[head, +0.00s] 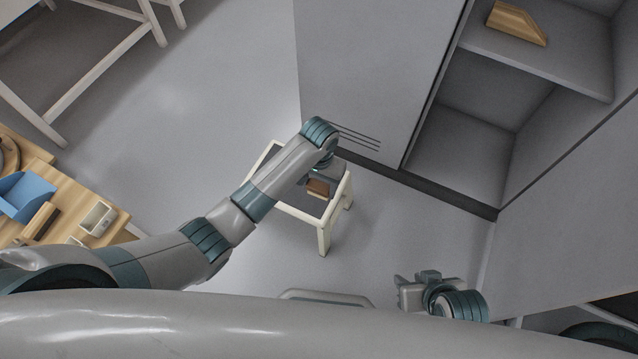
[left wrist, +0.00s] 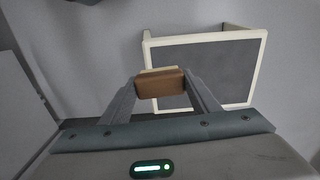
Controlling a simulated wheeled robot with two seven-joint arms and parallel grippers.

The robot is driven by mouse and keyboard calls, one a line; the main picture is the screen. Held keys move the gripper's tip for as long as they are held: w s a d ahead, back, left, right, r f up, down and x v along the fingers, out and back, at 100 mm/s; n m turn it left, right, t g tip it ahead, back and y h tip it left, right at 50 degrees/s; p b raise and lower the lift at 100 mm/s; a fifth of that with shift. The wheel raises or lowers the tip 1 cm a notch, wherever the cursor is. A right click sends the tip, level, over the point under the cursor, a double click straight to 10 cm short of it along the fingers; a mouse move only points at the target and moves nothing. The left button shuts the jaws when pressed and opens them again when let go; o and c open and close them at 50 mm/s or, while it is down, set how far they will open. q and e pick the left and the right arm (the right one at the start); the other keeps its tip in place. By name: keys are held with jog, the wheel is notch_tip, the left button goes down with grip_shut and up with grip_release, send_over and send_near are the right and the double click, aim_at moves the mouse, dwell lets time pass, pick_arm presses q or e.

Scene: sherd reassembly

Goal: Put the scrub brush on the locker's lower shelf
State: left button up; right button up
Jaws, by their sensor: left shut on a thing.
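My left gripper (left wrist: 162,92) is shut on a brown block-like thing with a pale edge, which I take to be the scrub brush (left wrist: 160,84). In the head view the brush (head: 318,188) shows below my left wrist, above or near a small stool; the gap is unclear. The locker (head: 375,70) stands at the right, its open compartments facing me. Its lower shelf (head: 458,160) looks empty. My right gripper (head: 410,290) is near the bottom, away from the locker; its jaws are not clear.
The small stool (head: 325,232) has a cream frame and grey top, in front of the locker. A wooden wedge-like block (head: 515,22) lies on the locker's upper shelf (head: 560,65). A wooden table (head: 115,222) with a blue holder (head: 27,195) is at left.

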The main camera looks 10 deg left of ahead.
pick_arm(q)
jog(key=shift+w, duration=0.1)
jog(key=w+a+r, duration=0.2)
jog(key=w+r, duration=0.1)
jog(key=r, duration=0.4)
jog(key=w+a+r+n, duration=0.1)
jog(key=w+a+r, duration=0.15)
jog(key=r, duration=0.45)
jog(key=w+a+r, duration=0.1)
jog(key=w+r, duration=0.2)
jog(key=r, duration=0.4)
jog(key=s+a+r+n, duration=0.1)
jog(key=s+a+r, duration=0.2)
jog(key=r, duration=0.5)
jog(key=s+a+r+n, duration=0.1)
jog(key=s+a+r, duration=0.2)
jog(key=a+r, duration=0.3)
notch_tip(320, 180, up, 3)
jog(key=shift+s+a+r, duration=0.1)
jog(key=shift+s+a, duration=0.1)
jog(key=shift+s, duration=0.05)
